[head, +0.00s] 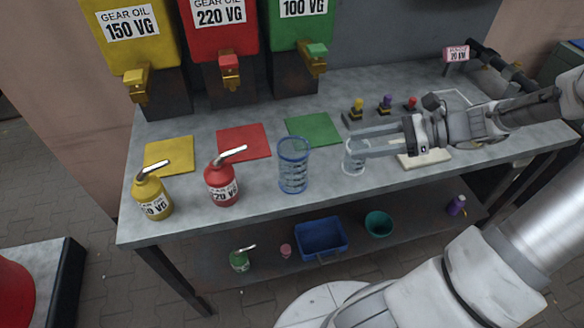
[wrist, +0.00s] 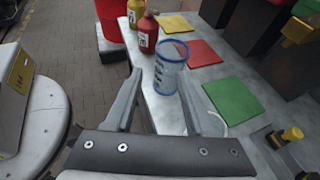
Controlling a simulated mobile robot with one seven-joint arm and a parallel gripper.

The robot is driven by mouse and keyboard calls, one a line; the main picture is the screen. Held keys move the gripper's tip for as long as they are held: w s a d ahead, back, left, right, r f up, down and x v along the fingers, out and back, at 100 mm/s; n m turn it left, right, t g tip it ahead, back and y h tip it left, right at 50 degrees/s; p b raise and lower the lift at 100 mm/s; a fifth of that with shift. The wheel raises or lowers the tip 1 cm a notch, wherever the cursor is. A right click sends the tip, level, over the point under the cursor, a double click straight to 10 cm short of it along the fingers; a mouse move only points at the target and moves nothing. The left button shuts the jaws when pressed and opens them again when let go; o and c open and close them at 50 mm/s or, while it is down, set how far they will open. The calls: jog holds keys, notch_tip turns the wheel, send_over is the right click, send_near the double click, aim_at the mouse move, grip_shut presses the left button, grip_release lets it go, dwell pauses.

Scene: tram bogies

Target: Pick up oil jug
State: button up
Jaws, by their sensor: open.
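A clear measuring jug with a blue rim and dark markings (head: 293,170) stands upright on the grey bench near its front edge. In the wrist view this jug (wrist: 168,73) shows ahead of my fingertips. A smaller clear vessel (head: 354,163) stands to its right, partly hidden by my gripper. I cannot tell which one the task means. My gripper (head: 350,143) is open and empty, pointing left over the bench, with its fingertips by the smaller vessel and apart from the blue-rimmed jug. In the wrist view my gripper (wrist: 160,80) has its fingers spread wide.
A red oil can (head: 221,187) and a yellow oil can (head: 152,200) stand left of the jug. Yellow, red and green mats (head: 314,129) lie behind. Gear oil tanks (head: 216,40) stand at the back. The lower shelf holds a blue bin (head: 320,238) and a green can (head: 239,261).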

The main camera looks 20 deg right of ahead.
aim_at(283, 159)
jog(key=b+x, duration=0.2)
jog(key=x, duration=1.4)
jog(key=shift+a+f+b, duration=0.15)
jog(key=shift+f+b, duration=0.05)
jog(key=shift+b, duration=0.1)
grip_shut()
dwell(0.7)
